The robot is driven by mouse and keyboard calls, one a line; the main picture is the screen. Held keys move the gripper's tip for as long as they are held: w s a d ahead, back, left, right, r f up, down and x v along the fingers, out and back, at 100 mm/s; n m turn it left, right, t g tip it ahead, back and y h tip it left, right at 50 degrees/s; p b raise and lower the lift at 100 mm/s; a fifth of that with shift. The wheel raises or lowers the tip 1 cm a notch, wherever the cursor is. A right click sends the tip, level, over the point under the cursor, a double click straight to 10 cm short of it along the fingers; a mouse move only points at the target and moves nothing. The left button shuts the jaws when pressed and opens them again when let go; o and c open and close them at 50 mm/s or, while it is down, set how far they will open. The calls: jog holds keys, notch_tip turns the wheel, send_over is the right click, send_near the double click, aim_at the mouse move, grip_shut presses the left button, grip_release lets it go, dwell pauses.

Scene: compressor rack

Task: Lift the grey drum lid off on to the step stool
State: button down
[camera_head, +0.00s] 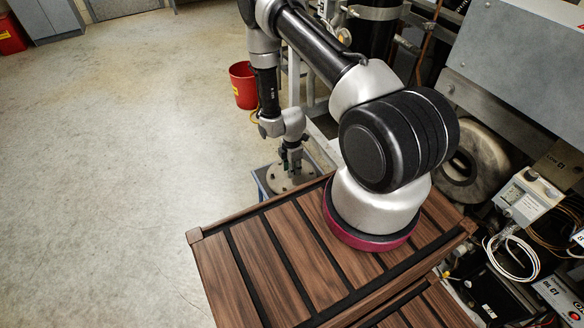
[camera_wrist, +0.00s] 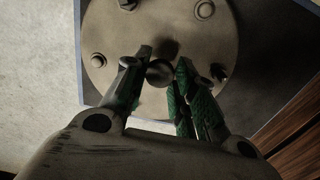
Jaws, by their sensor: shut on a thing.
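The grey drum lid (camera_head: 281,180) is a round metal plate with bolt heads around its rim and a dark knob in its middle. In the wrist view the lid (camera_wrist: 205,42) fills the top centre. My gripper (camera_head: 291,160) is above the lid, its green-padded fingers (camera_wrist: 159,74) shut on the knob. A dark, square-cornered top with a blue-grey edge, apparently the step stool (camera_head: 264,190), lies under the lid; it also shows in the wrist view (camera_wrist: 262,50). I cannot tell whether the lid touches it. The drum is not clearly seen.
A red bucket (camera_head: 244,86) stands on the floor behind the lid. My wood-slatted deck is in front. Pipes and compressor equipment (camera_head: 480,160) crowd the right, with a small control box (camera_head: 527,196). The concrete floor (camera_head: 120,150) on the left is clear.

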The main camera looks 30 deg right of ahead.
jog(key=c, duration=1.1)
grip_release()
jog(key=shift+c, duration=0.3)
notch_tip(320, 180, up, 7)
